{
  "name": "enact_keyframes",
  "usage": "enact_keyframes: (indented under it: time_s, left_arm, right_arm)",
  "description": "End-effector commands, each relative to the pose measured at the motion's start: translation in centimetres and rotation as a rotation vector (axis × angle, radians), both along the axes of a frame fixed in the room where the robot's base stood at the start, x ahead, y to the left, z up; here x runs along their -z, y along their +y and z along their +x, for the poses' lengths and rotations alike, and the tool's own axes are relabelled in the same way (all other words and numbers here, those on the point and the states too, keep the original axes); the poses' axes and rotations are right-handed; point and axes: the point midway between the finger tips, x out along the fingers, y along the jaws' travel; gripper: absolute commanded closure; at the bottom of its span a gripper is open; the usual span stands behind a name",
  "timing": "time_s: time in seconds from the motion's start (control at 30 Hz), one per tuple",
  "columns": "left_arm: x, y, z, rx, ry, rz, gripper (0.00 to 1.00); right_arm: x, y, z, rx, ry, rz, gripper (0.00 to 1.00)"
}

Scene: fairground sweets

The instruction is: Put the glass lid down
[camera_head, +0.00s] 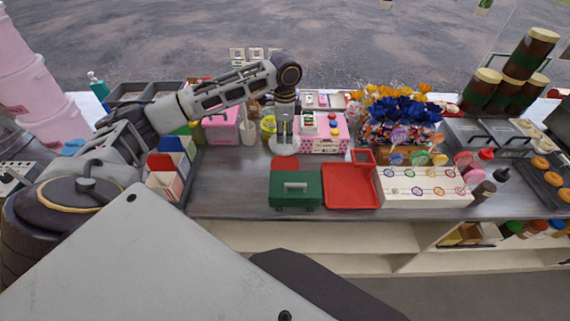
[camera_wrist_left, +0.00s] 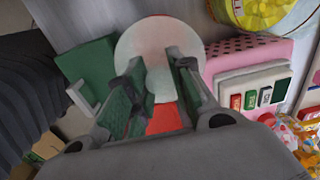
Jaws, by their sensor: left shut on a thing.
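The glass lid (camera_head: 285,149) is a pale, see-through round disc over the counter, behind the green box. My left gripper (camera_head: 284,137) points down from above and is shut on the lid, near its middle. In the left wrist view the lid (camera_wrist_left: 150,45) fills the space beyond and between the fingers of my left gripper (camera_wrist_left: 158,82). I cannot tell whether the lid touches the counter. My right gripper is not in view.
A green box (camera_head: 295,188) with a grey handle stands in front of the lid, beside a red tray (camera_head: 350,187). A pink dotted box (camera_head: 331,143) is close to the right. The counter (camera_head: 228,183) is bare to the left of the green box.

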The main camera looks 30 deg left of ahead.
Motion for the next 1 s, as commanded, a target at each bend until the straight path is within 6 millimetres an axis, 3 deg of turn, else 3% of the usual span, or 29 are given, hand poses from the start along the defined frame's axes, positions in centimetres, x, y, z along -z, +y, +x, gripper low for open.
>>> enact_keyframes:
  time_s: [0.17,0.5,1.0]
  left_arm:
    - [0.9,0.0,-0.1,0.000,0.002,0.000,1.00]
    - [4.7,0.0,-0.1,-0.001,0.001,0.000,1.00]
    - [5.4,0.0,-0.1,0.000,0.001,0.000,1.00]
  right_arm:
    - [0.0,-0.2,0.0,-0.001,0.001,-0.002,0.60]
    - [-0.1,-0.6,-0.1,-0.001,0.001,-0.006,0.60]
    - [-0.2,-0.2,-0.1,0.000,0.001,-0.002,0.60]
